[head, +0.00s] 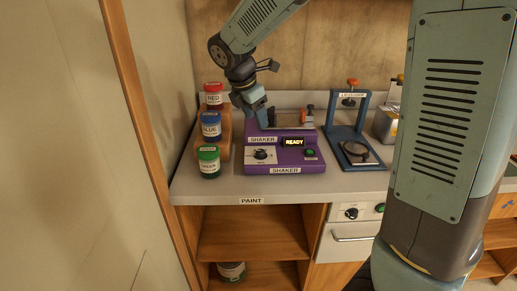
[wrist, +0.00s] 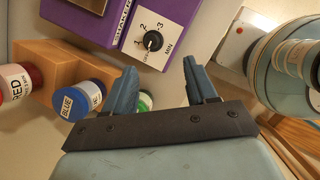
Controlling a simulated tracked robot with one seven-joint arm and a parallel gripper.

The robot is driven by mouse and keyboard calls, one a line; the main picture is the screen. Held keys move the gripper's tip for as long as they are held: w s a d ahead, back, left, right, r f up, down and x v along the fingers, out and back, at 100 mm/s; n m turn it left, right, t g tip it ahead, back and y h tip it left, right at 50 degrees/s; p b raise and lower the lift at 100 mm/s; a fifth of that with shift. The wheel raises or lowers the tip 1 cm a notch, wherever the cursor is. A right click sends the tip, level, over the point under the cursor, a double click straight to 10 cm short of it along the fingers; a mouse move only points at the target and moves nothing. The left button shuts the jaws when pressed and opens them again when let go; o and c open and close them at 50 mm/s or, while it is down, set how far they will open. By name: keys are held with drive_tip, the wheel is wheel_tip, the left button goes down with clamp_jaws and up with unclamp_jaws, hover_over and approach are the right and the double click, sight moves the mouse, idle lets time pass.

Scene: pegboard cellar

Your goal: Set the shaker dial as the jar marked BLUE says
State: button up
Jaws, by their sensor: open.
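The purple shaker (head: 287,165) stands on the counter, its display reading READY. Its black dial (head: 261,155) sits on a white plate; the wrist view shows the dial (wrist: 152,41) with 2, 3 and MIN around it. I cannot tell exactly where its pointer stands. The jar marked BLUE (head: 210,127) stands left of the shaker, and it shows in the wrist view (wrist: 77,102); its small print is unreadable. My gripper (head: 262,118) is open and empty above the shaker's left part. In the wrist view my fingers (wrist: 160,78) are apart, with the dial beyond them.
The shaker has a green button (head: 310,153). A blue-framed press (head: 357,153) stands to the right. Bare counter (head: 230,187) lies in front.

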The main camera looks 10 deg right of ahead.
sight(260, 151)
drive_tip(key=w+f, duration=0.1)
drive_tip(key=f, duration=0.3)
drive_tip(key=w+d+f+n, duration=0.1)
drive_tip(key=w+f, duration=0.1)
drive_tip(key=f, duration=0.3)
drive_tip(key=w+f+n, duration=0.1)
drive_tip(key=f, duration=0.4)
drive_tip(key=shift+w+d+f, duration=0.15)
drive_tip(key=shift+w+d, duration=0.1)
drive_tip(key=shift+w, duration=0.1)
drive_tip(key=shift+c, duration=0.5)
drive_tip(key=c, duration=0.9)
